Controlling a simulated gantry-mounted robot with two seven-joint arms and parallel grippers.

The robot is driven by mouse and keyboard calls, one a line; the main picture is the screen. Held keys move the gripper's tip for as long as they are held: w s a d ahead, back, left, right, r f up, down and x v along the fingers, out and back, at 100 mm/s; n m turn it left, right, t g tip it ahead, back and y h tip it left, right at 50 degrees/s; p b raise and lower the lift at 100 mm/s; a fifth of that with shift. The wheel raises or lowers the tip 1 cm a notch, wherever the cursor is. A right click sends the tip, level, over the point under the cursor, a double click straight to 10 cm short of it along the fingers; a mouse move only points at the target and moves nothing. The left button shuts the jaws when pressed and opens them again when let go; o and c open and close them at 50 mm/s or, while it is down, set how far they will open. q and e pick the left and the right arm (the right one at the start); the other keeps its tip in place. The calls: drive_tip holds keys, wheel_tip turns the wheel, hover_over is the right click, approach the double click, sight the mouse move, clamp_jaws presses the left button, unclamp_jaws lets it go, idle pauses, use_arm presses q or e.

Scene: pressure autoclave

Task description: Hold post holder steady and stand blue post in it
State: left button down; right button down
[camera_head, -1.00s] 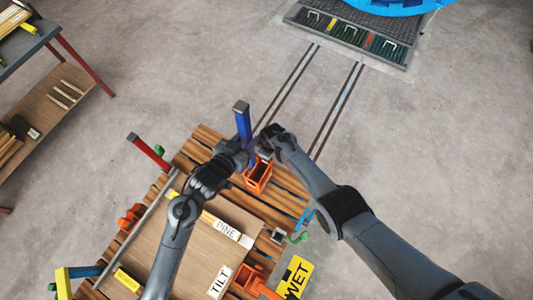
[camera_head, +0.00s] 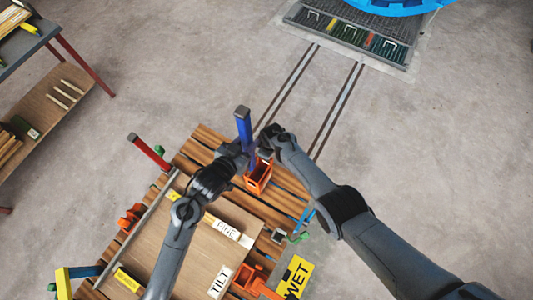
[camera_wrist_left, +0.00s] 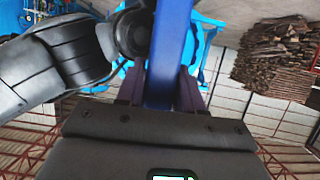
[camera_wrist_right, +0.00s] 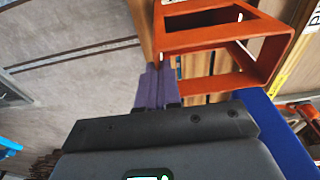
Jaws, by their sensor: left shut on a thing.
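The blue post (camera_head: 244,128) stands nearly upright in the head view, with a grey cap on top. My left gripper (camera_head: 246,156) is shut on it; the post also runs between the fingers in the left wrist view (camera_wrist_left: 169,55). The orange post holder (camera_head: 258,177) sits on the slatted table under the post. The post's lower end is at the holder's upper edge; I cannot tell whether it is inside. My right gripper (camera_wrist_right: 157,72) has its fingers together at a corner of the holder (camera_wrist_right: 215,88); whether a wall is pinched between them is unclear.
The slatted table (camera_head: 207,133) carries a brown board (camera_head: 190,258) with PINE and TILT labels. A red post (camera_head: 150,152) stands at its left, and another orange holder (camera_head: 255,281) lies near the front. Open floor lies beyond the table.

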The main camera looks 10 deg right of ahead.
sight(254, 168)
use_arm(q)
drive_tip(key=shift+f, duration=0.85)
drive_tip(key=shift+r, duration=0.2)
drive_tip(key=shift+r, duration=1.85)
drive_tip(key=f, duration=0.6)
drive_tip(key=s+f, duration=0.1)
drive_tip(key=f, duration=0.6)
drive_tip(key=s+d+f, duration=0.1)
drive_tip(key=f, duration=0.6)
drive_tip(key=shift+f, duration=0.15)
wheel_tip(254, 168, down, 5)
drive_tip(key=shift+a, duration=0.1)
drive_tip(key=shift+f, duration=0.15)
